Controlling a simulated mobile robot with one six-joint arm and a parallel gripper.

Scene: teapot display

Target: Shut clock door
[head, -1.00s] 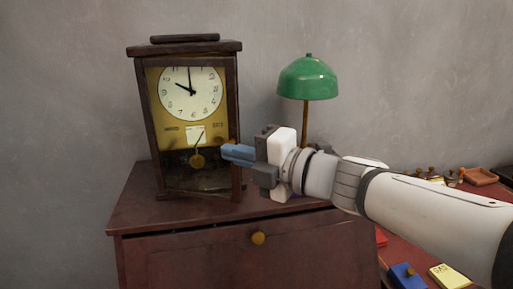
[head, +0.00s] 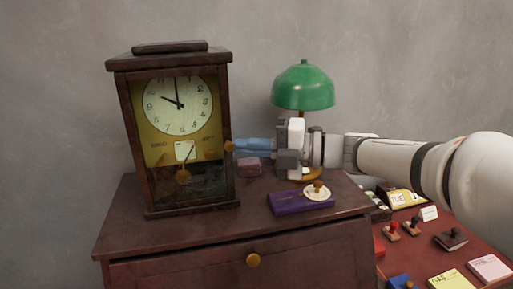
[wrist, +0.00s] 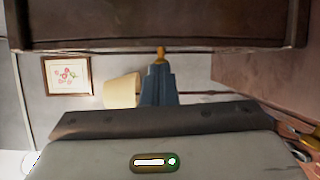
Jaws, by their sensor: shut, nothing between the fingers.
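The wooden clock (head: 220,115) stands on the cabinet at the left in the head view, with a white dial and a gold panel behind its front. Its glazed door (head: 137,130) looks flush or nearly flush with the case; I cannot tell whether a small gap remains. The brass door knob (head: 229,147) is on the door's right side, and it also shows in the wrist view (wrist: 160,53). My gripper (head: 238,147) is shut and empty. Its blue fingertips point left at the knob and touch or nearly touch it; in the wrist view the fingertips (wrist: 159,66) are right at the knob.
A green lamp (head: 303,85) stands behind my gripper. A purple box (head: 290,204) with a round cream item (head: 316,194) lies on the cabinet top (head: 140,222). A small reddish box (head: 249,167) sits below my fingers. A lower desk with stamps and pads is at right.

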